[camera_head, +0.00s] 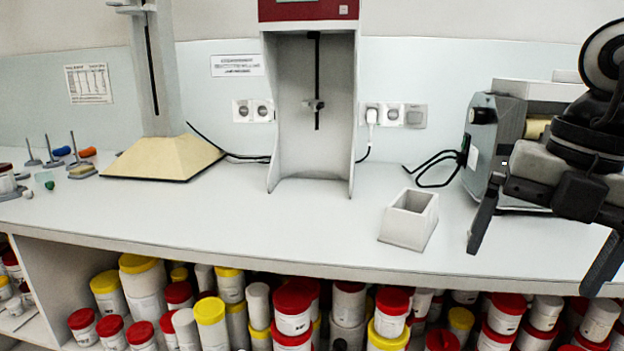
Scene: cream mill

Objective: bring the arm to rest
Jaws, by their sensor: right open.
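My right gripper (540,248) shows at the right edge of the head view, in front of the grey roller machine. Its two dark fingers are spread wide apart and point down, with nothing between them. The fingers overlap the front edge of the white bench (310,240) in the picture; I cannot tell their height over it. My right arm (590,130) comes in from the upper right and hides part of the machine. My left gripper is not in view.
A grey square hollow block (408,232) stands left of my right gripper. The roller machine (492,135) stands behind it. A red-topped stand (273,120) and a cream-based column (165,158) stand further left. Several lidded jars (292,310) fill the shelf below. The middle front bench is clear.

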